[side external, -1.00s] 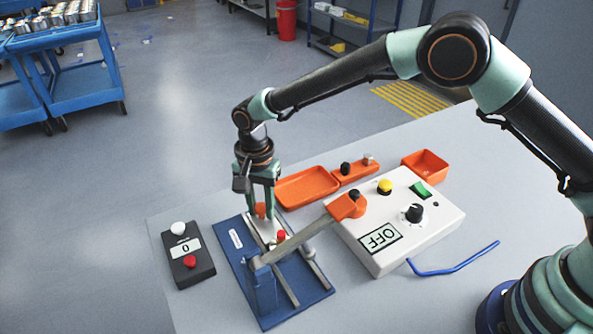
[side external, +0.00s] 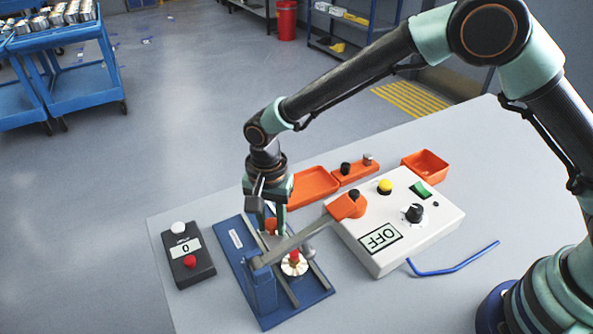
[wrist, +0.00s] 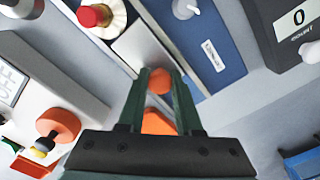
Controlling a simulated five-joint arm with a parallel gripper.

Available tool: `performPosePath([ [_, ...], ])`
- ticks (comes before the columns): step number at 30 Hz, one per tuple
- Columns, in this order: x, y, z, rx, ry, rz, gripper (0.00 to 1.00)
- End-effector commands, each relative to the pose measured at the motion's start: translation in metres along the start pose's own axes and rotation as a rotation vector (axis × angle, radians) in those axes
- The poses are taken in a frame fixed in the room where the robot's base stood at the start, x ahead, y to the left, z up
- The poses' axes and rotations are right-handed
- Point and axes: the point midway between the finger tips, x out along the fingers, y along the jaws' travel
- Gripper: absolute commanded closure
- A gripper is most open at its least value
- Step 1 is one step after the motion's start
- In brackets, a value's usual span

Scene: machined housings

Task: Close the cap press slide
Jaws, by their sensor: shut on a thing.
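The cap press has a blue base (side external: 310,314) with two rails and a blue post (side external: 262,290). Its pale slide plate lies between the rails and shows in the wrist view (wrist: 140,48). A white round part with a red cap (side external: 294,257) sits on the slide, just on the near side of the lever (side external: 297,238). My gripper (side external: 271,230) is shut on the slide's orange knob, which shows between the fingertips in the wrist view (wrist: 160,80). The fingers partly hide the knob in the side view.
A white control box (side external: 400,225) reading OFF stands to the right, near the lever's orange handle (side external: 346,206). A dark counter box (side external: 188,253) reading 0 stands left. Orange trays (side external: 315,186) lie behind. A blue bent rod (side external: 455,270) lies at right.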

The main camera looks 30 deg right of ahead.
Motion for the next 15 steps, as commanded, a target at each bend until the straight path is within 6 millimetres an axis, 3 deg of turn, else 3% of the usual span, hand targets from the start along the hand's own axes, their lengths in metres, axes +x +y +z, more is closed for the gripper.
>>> performPosePath([
  [6, -0.002, 0.017, 0.019, -0.003, 0.001, -0.004, 1.0],
  [15, -0.001, 0.022, 0.023, -0.004, 0.0, 0.001, 1.0],
])
